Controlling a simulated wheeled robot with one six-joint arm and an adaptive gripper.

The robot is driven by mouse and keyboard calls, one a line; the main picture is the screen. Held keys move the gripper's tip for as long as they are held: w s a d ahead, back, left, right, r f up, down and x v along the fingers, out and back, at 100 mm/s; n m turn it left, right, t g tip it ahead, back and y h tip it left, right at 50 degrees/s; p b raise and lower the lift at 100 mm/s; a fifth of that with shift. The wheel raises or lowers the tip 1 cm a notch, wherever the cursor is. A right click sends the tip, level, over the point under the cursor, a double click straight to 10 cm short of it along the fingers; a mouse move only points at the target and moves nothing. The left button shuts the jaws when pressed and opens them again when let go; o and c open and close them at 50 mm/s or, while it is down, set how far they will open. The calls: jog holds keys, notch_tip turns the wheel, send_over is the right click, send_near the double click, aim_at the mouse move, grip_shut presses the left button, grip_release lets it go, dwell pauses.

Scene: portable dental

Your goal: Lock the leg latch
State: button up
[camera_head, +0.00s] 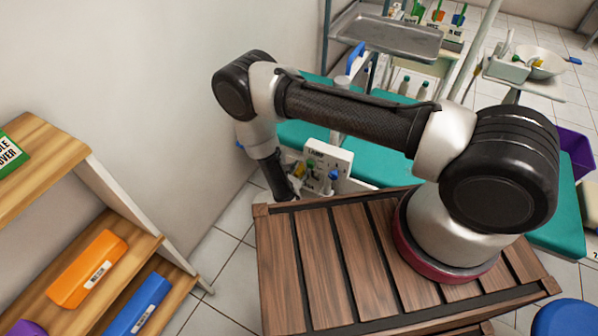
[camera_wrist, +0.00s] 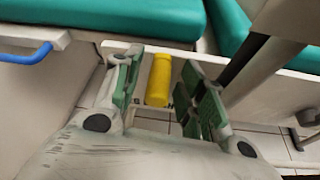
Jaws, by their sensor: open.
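A yellow cylinder (camera_wrist: 158,80), which may be the leg latch, stands out near a pale panel below the teal chair in the wrist view. My gripper (camera_wrist: 163,72) is open, with one green-padded finger on each side of the cylinder. Gaps show on both sides, and I cannot tell how deep it sits between the fingers. In the head view a small yellow part (camera_head: 299,170) shows beside a white panel marked LAMP (camera_head: 330,158). My fingers are not clearly visible there. Whether the latch is locked cannot be told.
The teal chair (camera_head: 400,160) spans behind my arm. A blue handle (camera_wrist: 27,55) is at left in the wrist view, and a dark bar (camera_wrist: 262,62) slants at right. A wooden shelf (camera_head: 110,240) stands left, and a metal tray (camera_head: 385,32) is at the back.

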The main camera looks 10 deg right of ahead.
jog(key=v, duration=0.7)
jog(key=shift+s+a+r, duration=0.1)
